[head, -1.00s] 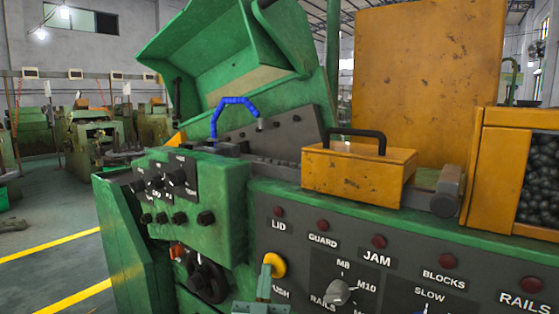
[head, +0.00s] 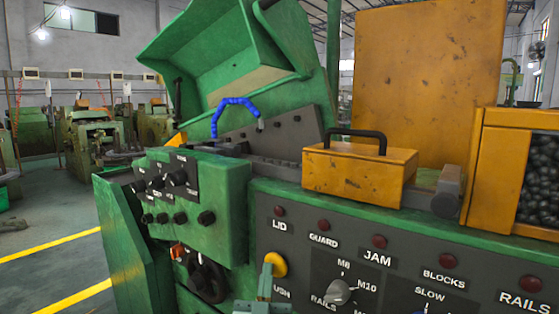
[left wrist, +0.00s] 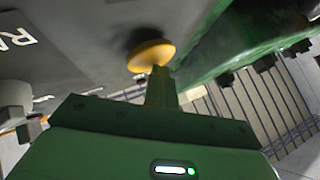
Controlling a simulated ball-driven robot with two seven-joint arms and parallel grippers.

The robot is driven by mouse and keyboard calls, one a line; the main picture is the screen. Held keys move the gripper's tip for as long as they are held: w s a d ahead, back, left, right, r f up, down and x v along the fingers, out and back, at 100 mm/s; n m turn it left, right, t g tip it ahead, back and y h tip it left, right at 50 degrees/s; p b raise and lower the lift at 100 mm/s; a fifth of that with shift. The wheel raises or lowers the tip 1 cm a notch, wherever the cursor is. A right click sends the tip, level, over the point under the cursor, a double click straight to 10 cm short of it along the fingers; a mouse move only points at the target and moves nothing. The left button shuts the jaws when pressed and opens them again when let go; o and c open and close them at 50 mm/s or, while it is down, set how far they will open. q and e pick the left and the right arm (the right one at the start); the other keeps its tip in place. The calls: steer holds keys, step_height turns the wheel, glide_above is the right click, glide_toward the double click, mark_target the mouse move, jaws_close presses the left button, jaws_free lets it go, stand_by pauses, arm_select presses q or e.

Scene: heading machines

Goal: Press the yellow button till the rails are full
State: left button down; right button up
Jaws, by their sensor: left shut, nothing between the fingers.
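The yellow button (head: 279,264) is a round mushroom head on the grey front panel, above a partly covered label of which "USH" shows. My left gripper (head: 266,270) is shut and empty, with its tips right at the button in the head view. In the left wrist view the shut fingers (left wrist: 161,78) reach up to the underside of the yellow button (left wrist: 151,56); I cannot tell whether it is pressed in. The RAILS lamp (head: 532,284) is dark red and looks unlit. A grey rail (head: 270,166) shows partly behind the orange cover; its filling cannot be made out. My right gripper is not in view.
A green control box (head: 215,205) with black knobs juts out left of the button. A selector knob (head: 338,291) is to its right. The orange cover (head: 358,178) with a black handle sits above the panel. A bin of dark balls (head: 538,180) stands at right.

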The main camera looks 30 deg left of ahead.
arm_select(q)
steer(key=shift+w+d, duration=0.3)
steer(key=shift+w, duration=0.15)
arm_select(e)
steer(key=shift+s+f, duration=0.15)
arm_select(q)
steer(key=shift+f, duration=0.25)
steer(key=s+p, duration=0.2)
steer(key=s, duration=0.1)
steer(key=s+p, duration=0.1)
steer(key=shift+s+a+f+p, duration=0.1)
steer(key=shift+s+f+p, duration=0.2)
steer(key=shift+f, duration=0.1)
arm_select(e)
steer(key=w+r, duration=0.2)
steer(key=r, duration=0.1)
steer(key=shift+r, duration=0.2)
arm_select(q)
steer(key=shift+s+a, duration=0.1)
